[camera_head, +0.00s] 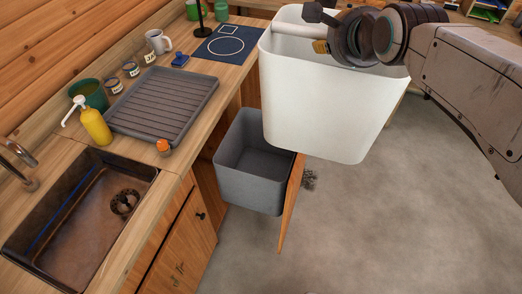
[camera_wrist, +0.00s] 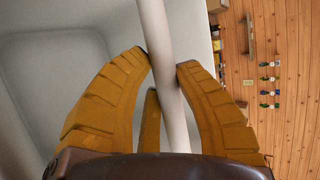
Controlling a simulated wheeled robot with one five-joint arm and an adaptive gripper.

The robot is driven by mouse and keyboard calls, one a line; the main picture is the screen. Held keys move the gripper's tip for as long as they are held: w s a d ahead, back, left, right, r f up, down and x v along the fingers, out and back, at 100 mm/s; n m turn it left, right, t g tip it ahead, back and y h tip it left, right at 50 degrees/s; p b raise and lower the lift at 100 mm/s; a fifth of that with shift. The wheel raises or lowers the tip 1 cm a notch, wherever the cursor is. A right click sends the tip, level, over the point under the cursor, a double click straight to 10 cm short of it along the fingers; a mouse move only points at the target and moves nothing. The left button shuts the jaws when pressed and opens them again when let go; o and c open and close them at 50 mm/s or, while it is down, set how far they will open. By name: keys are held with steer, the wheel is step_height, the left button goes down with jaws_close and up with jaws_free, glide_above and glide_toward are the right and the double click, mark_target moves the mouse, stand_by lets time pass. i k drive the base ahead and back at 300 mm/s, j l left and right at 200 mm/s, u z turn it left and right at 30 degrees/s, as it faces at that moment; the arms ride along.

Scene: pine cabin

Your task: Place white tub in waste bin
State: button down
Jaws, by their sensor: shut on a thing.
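The white tub (camera_head: 325,100) hangs in the air at the upper middle of the head view. My gripper (camera_head: 319,46) is at its open top. In the wrist view, the yellow fingers (camera_wrist: 163,68) are shut around a pale bar, which looks like the tub's handle; the tub's pale inside (camera_wrist: 60,70) shows at left. The grey waste bin (camera_head: 250,188) sits in a pulled-out cabinet front, below and left of the tub. The bin is open at the top, and its inside is partly visible. The tub covers its far right corner in the picture.
The wooden counter at left holds a sink (camera_head: 85,215), a grey drying tray (camera_head: 165,103), a yellow soap bottle (camera_head: 95,127), a white mug (camera_head: 158,42) and several small jars. The cabinet's wooden front panel (camera_head: 291,205) stands out beside the bin. Grey floor (camera_head: 400,220) is clear at right.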

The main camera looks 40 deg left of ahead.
mark_target(263, 174)
steer(key=i+j, duration=0.1)
steer(key=j, duration=0.25)
steer(key=i+j, duration=0.1)
steer(key=j, duration=0.2)
steer(key=i+j, duration=0.15)
steer(key=j, duration=0.2)
steer(key=i+j, duration=0.1)
steer(key=j, duration=0.25)
